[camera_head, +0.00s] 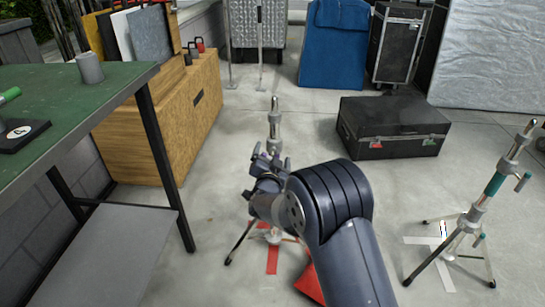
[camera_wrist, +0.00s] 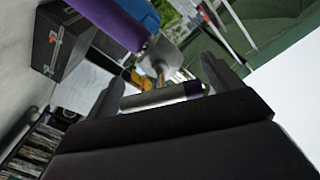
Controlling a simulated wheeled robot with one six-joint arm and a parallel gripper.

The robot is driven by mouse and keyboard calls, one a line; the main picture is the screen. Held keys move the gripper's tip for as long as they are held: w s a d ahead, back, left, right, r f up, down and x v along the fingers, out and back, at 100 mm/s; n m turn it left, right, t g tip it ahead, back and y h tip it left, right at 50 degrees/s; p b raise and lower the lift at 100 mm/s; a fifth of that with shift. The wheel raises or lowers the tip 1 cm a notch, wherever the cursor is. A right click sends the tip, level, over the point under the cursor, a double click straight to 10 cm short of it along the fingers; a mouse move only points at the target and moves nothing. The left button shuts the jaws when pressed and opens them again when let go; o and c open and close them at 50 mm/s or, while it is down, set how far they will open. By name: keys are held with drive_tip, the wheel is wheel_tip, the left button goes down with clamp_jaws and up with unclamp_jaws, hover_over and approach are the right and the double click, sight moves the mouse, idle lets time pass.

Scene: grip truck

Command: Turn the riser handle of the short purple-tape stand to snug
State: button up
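The short stand shows partly in the head view, its grey post (camera_head: 274,122) rising behind my gripper and its legs spread over red floor tape. My arm hides much of its middle. In the wrist view its purple-taped tube (camera_wrist: 112,18) crosses the top, with a grey metal collar (camera_wrist: 158,55) beside it. The riser handle (camera_wrist: 158,98), a grey bar with a purple end, lies crosswise between my fingers, close to the palm. My gripper (camera_wrist: 168,82) is open with its fingers wide apart, around the handle. It also shows in the head view (camera_head: 268,160), at the stand.
A teal-taped stand (camera_head: 492,186) stands at the right over white floor tape. A black case (camera_head: 393,128) lies on the floor behind. A green-topped table (camera_head: 110,80) and a wooden cabinet (camera_head: 165,125) are at the left. Floor between the stands and case is clear.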

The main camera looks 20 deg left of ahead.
drive_tip(key=c, duration=0.9)
drive_tip(key=shift+n, duration=0.3)
drive_tip(key=shift+r+n+p, duration=0.1)
drive_tip(key=shift+n+p, duration=0.85)
drive_tip(key=shift+n, duration=0.25)
drive_tip(key=shift+n+p, duration=0.65)
drive_tip(key=shift+n, duration=0.75)
drive_tip(key=o, duration=1)
drive_tip(key=shift+s, duration=0.15)
